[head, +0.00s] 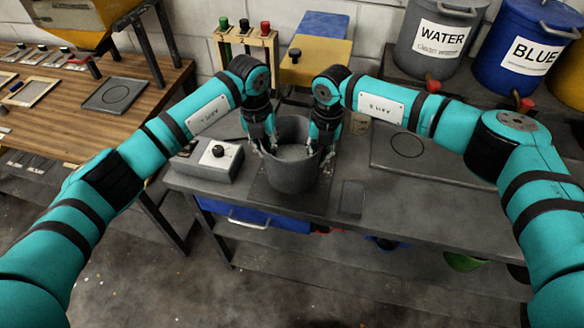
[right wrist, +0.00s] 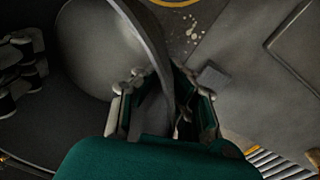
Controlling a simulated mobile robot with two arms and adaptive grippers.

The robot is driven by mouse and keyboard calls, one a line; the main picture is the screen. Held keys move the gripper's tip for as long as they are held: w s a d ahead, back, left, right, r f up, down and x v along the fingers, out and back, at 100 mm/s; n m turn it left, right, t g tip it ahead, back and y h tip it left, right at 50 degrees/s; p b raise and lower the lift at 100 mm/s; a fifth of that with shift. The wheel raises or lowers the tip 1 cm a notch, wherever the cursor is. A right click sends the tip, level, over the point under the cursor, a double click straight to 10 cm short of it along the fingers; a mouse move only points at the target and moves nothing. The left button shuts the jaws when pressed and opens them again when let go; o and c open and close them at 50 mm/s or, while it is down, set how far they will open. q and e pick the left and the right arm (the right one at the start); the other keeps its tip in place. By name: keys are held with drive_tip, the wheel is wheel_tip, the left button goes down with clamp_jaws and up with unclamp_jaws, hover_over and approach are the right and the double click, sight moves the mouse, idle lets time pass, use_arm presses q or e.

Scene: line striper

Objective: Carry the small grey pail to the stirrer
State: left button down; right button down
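The small grey pail (head: 293,178) stands upright on a dark square plate on the grey bench; its rim also shows in the right wrist view (right wrist: 150,35). My right gripper (head: 322,148) points down at the pail's right rim. In the right wrist view its fingers (right wrist: 168,90) are apart, one on each side of the pail wall, with a gap on the outer side. My left gripper (head: 265,143) points down at the left rim; its finger gap is unclear. A grey box with a black knob (head: 208,160) stands left of the pail; I cannot tell whether it is the stirrer.
A dark mat with a circle (head: 430,152) lies at right, another (head: 116,94) on the wooden bench. Behind stand a yellow-topped box (head: 318,62), a WATER bin (head: 437,40) and a BLUE bin (head: 527,50). A small dark block (head: 351,199) lies right of the pail.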

use_arm(q)
drive_tip(key=shift+d+r, duration=0.2)
drive_tip(key=shift+d, duration=0.05)
use_arm(e)
drive_tip(key=shift+w+a+r, duration=0.2)
drive_tip(key=shift+r, duration=0.05)
use_arm(q)
drive_tip(key=shift+s, duration=0.1)
use_arm(e)
drive_tip(key=shift+s, duration=0.1)
use_arm(q)
drive_tip(key=shift+s+r, duration=0.1)
use_arm(e)
drive_tip(key=shift+s+r, duration=0.1)
